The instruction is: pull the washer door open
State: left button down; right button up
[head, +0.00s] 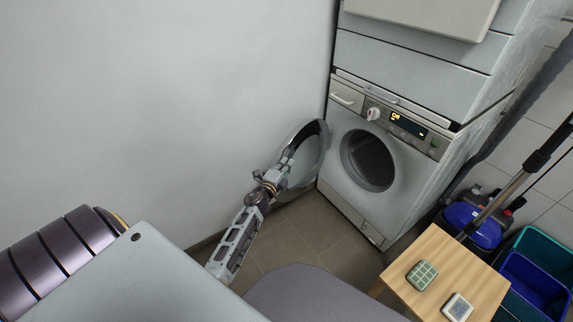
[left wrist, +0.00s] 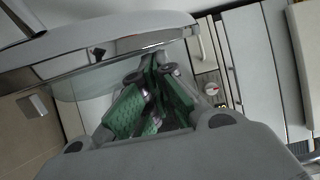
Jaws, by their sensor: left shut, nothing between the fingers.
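The washer (head: 345,198) is the lower machine of the stack, with its dark round drum opening (head: 368,160) uncovered. The round washer door (head: 314,148) stands swung wide open to the left, near the wall. My right gripper does not show.
A white wall (head: 160,110) runs along the left, close behind the door. A wooden table (head: 440,262) with two small devices stands front right. A blue vacuum cleaner (head: 472,222) and a blue crate (head: 535,285) are beyond it. Tiled floor (head: 318,228) is free before the washer.

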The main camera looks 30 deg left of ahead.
aim_at(281, 157)
pick_arm(q)
jog(key=shift+a, duration=0.2)
jog(key=shift+w+a+m+h, duration=0.15)
jog(key=shift+a+m+h, duration=0.3)
jog(key=shift+a, duration=0.65)
jog(key=shift+a+h, duration=0.35)
jog(key=shift+a, duration=0.35)
jog(key=w+a, duration=0.1)
jog(key=a, duration=0.7)
jog(key=shift+w, duration=0.3)
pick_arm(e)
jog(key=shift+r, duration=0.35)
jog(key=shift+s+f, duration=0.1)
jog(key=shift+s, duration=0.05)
pick_arm(q)
jog(key=shift+d, duration=0.2)
